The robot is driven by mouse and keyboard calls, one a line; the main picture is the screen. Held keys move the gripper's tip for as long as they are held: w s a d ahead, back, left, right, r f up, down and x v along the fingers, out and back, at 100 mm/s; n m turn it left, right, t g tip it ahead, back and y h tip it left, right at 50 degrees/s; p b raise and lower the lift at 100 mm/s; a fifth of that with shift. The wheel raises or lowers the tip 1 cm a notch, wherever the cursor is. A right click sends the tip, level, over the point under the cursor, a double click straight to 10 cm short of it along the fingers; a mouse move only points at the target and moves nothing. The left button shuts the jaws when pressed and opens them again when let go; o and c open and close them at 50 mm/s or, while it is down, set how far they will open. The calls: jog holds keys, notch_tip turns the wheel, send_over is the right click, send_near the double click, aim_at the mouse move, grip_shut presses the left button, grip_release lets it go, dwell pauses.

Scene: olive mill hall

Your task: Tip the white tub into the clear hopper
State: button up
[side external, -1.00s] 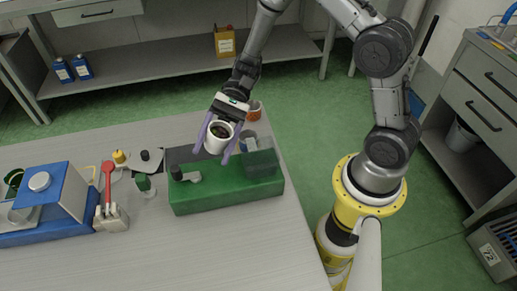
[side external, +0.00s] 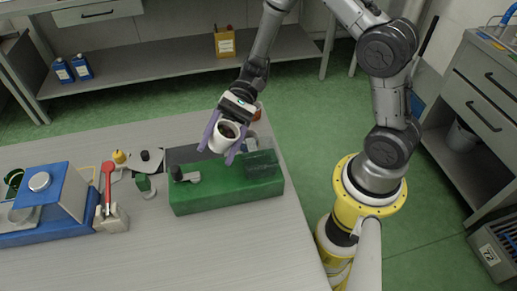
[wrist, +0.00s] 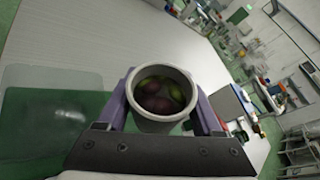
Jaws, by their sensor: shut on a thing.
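My gripper (side external: 224,138) is shut on the white tub (side external: 221,141), with one purple finger on each side of it. In the wrist view the tub (wrist: 163,121) holds dark red and green olives. The tub looks upright or only slightly tilted, held above the green machine (side external: 225,190). The clear hopper (side external: 261,164) sits on the right end of that machine, to the right of and below the tub. In the wrist view the clear hopper (wrist: 50,79) shows at the left as a see-through box over green, apart from the tub.
A blue machine (side external: 45,205) and a red-handled tool (side external: 108,185) stand at the left of the table. The front of the table (side external: 200,255) is clear.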

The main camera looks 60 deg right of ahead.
jog(key=shift+s+d+r+n, duration=0.35)
jog(key=shift+s+n, duration=0.2)
jog(key=shift+n, duration=0.05)
dwell(0.5)
jog(key=shift+s+d+r+n+t+y, duration=0.1)
jog(key=shift+r+n+t+y, duration=0.1)
jog(key=shift+r+n+y, duration=0.35)
jog(key=shift+s+r+n+t+y, duration=0.1)
jog(key=shift+n+t+y, duration=0.2)
jog(key=shift+n, duration=0.45)
dwell(1.1)
jog(key=shift+s+f+n+y, duration=0.1)
jog(key=shift+f+n+y, duration=0.35)
jog(key=shift+n, duration=0.25)
dwell(1.0)
jog(key=shift+s+d+r+n+y+b, duration=0.1)
jog(key=shift+r+n+y+b, duration=0.25)
jog(key=shift+n, duration=0.45)
dwell(0.7)
jog(key=shift+s+d+r+n, duration=0.2)
jog(key=shift+s+d+n, duration=0.05)
jog(key=shift+s+n, duration=0.3)
dwell(0.7)
